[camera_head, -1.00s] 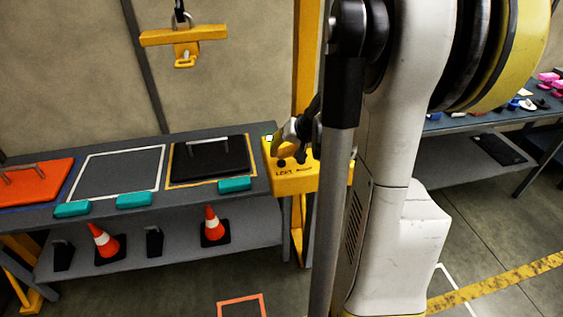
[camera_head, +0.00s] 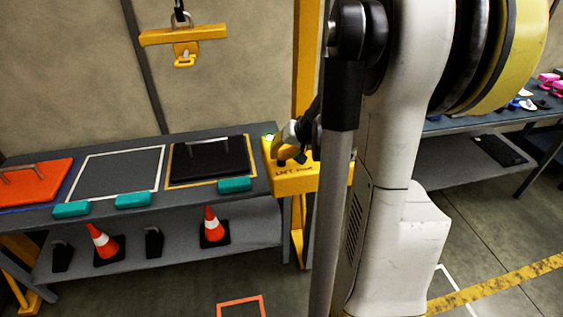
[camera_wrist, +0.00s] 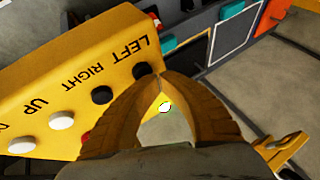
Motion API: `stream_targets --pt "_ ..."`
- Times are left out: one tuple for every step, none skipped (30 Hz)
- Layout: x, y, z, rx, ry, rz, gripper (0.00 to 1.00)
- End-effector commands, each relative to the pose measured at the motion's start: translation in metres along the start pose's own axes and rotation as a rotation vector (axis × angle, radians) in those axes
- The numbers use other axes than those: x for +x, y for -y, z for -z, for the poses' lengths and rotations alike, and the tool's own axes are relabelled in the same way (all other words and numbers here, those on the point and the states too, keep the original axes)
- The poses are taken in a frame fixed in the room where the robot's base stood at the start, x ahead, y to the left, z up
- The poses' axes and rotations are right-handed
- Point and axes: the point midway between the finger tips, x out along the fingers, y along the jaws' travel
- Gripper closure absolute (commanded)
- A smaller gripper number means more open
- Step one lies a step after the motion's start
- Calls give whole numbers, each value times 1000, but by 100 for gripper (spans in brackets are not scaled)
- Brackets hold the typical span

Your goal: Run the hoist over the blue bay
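The yellow hoist beam with its hook (camera_head: 184,52) hangs at the back, empty, in the head view. The blue-outlined bay (camera_head: 66,190) is at the far left of the bench, mostly covered by an orange plate (camera_head: 35,183) with a handle. The yellow control box (camera_head: 295,182) stands right of the bench; the wrist view shows its face (camera_wrist: 60,65) marked LEFT, RIGHT and UP. My gripper (camera_wrist: 159,75) is shut and empty, its tips at the black LEFT button (camera_wrist: 143,70). I cannot tell whether they touch it. A green lamp (camera_head: 269,138) glows on the box.
A white-outlined bay (camera_head: 118,172) is empty. A black plate (camera_head: 210,160) lies in the yellow-outlined bay. Teal blocks (camera_head: 133,200) line the front edge. Cones (camera_head: 212,225) stand on the shelf below. Another bench is at the right.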

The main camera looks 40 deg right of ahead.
Motion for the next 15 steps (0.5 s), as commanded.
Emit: stream_targets --pt "1 0 0 0 0 0 100" --pt "1 -1 -1 0 0 0 100" --pt "2 -1 -1 0 0 0 100" --pt "2 -1 -1 0 0 0 100" --pt "2 -1 -1 0 0 0 100" --pt "3 -1 -1 0 0 0 100" --pt "3 -2 -2 0 0 0 100" --pt "3 -2 -2 0 0 0 100" --pt "4 -2 -2 0 0 0 100" --pt "4 -2 -2 0 0 0 100" --pt "4 -2 -2 0 0 0 100" --pt "5 -2 -2 0 0 0 100" --pt "5 -3 -3 0 0 0 100" --pt "5 -3 -3 0 0 0 100" --pt "6 -3 -3 0 0 0 100"
